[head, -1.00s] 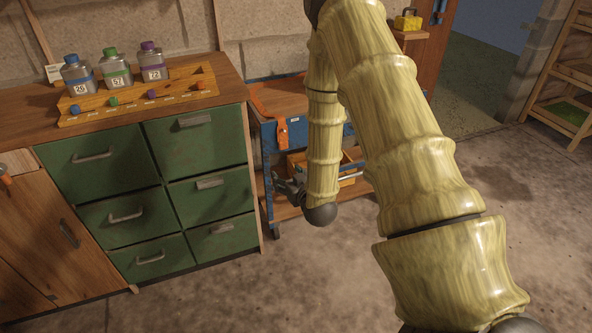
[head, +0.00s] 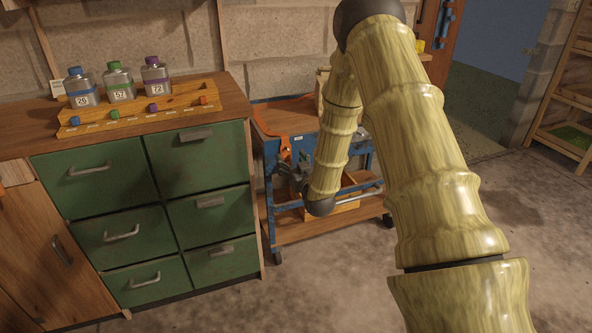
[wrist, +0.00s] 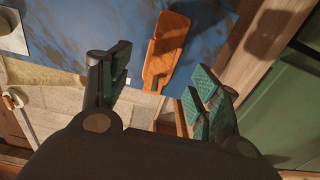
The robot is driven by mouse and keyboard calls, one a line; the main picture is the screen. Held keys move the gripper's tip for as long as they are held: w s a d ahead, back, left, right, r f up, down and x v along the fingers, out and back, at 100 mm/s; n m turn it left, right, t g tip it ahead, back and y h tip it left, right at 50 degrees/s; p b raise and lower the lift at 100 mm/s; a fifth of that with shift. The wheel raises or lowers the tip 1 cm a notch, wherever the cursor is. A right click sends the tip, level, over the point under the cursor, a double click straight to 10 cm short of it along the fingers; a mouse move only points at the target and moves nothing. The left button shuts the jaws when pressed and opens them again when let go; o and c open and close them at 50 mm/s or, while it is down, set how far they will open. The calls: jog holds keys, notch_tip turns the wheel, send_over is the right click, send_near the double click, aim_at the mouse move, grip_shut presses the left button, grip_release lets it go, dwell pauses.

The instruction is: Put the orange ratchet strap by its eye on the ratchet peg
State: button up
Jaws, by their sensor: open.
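The orange ratchet strap (head: 285,146) hangs at the left front of the blue trolley, partly hidden by my gripper. In the wrist view the orange strap (wrist: 168,42) shows as a flat piece against the blue panel, with a narrow end pointing toward my jaws. My gripper (head: 284,168) is just below the strap in the head view. In the wrist view my gripper (wrist: 160,84) is open and empty, with the strap's narrow end appearing between the fingers; I see no contact. I cannot make out the ratchet peg.
The blue trolley (head: 270,222) has a lower wooden shelf and stands right of the green drawers (head: 108,236). Floor at front is open.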

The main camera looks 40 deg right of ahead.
aim_at(285, 150)
jog(key=shift+x, duration=1.75)
jog(key=c, duration=1.1)
jog(key=shift+r, duration=0.35)
jog(key=shift+r+p+v, duration=0.1)
jog(key=shift+p+v, duration=0.3)
jog(key=shift+v, duration=0.4)
jog(key=shift+r+p+v, duration=0.15)
jog(key=shift+p+v, duration=0.25)
jog(key=shift+v, duration=0.4)
jog(key=shift+s+a, duration=0.15)
jog(key=shift+s, duration=0.4)
